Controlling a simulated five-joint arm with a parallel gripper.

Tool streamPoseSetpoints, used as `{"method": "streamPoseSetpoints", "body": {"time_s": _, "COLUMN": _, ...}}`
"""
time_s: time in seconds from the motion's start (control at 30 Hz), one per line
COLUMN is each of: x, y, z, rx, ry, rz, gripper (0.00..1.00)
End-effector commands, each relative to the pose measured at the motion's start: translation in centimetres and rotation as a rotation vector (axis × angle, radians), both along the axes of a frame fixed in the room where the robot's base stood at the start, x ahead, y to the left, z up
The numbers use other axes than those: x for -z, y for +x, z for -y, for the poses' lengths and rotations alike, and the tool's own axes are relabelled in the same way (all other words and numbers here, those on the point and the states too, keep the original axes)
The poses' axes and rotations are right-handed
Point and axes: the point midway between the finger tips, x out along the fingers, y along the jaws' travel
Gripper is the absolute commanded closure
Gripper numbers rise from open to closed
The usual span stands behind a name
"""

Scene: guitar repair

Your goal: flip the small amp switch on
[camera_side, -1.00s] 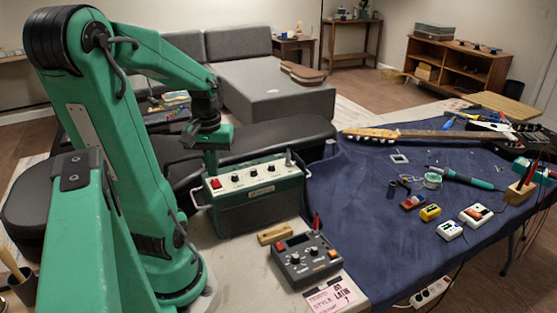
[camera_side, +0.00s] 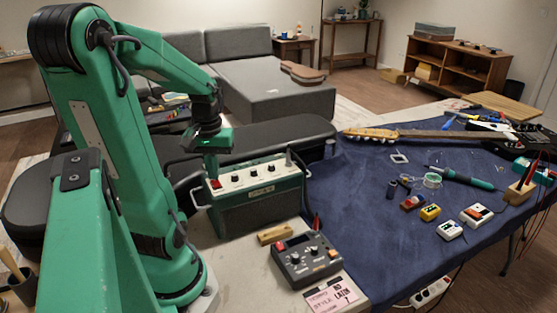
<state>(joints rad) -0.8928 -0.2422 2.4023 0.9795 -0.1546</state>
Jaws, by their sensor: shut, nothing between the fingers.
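The small amp (camera_side: 262,212) is a dark green box with a pale control panel on top, standing at the table's left part. Its red switch (camera_side: 215,184) is at the panel's left end, beside a row of dark knobs. My gripper (camera_side: 211,174) points down right over the switch end of the panel, shut and empty. Its tip is at or just above the red switch; I cannot tell if they touch. The tip partly covers the panel's left corner. The switch is too small to tell its position.
A grey pedal box (camera_side: 306,262) with knobs and a small wooden block (camera_side: 275,234) lie in front of the amp. A guitar neck (camera_side: 430,134), a soldering iron (camera_side: 460,177) and small pedals lie on the blue cloth (camera_side: 350,225). A handle stands up at the amp's right end.

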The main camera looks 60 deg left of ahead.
Motion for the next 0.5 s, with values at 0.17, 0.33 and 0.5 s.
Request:
{"method": "streamPoseSetpoints", "body": {"time_s": 0.17, "x": 0.2, "y": 0.0, "z": 0.1, "rx": 0.000, "ry": -0.003, "rz": -0.001, "gripper": 1.00}}
{"method": "streamPoseSetpoints", "body": {"time_s": 0.33, "x": -0.1, "y": 0.0, "z": 0.1, "rx": 0.000, "ry": -0.002, "rz": -0.002, "gripper": 1.00}}
{"method": "streamPoseSetpoints", "body": {"time_s": 0.5, "x": -1.0, "y": 0.0, "z": 0.0, "rx": 0.000, "ry": -0.001, "rz": 0.000, "gripper": 1.00}}
